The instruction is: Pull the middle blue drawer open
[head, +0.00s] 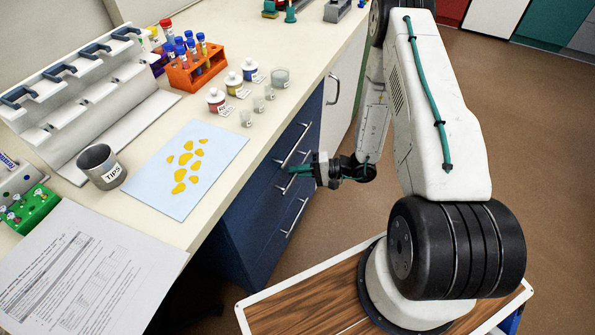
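The blue drawer unit (247,217) stands under the bench top, with a column of drawers that have silver bar handles. The top handle (292,146) shows clearly above my gripper, and the bottom handle (296,219) shows below it. My gripper (298,171), with teal fingertips, is at the front of the middle drawer, at its handle (286,186). It hides part of that handle. I cannot tell whether the fingers are around the handle or only beside it, or whether they are open. The drawer fronts look flush, so the middle drawer appears closed.
The bench top (225,215) holds an orange tube rack (197,70), small jars, a blue mat (160,170) with yellow pieces, a tips cup (101,167) and papers (85,270). A white cabinet door (345,85) adjoins the drawers. Brown floor is open in front.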

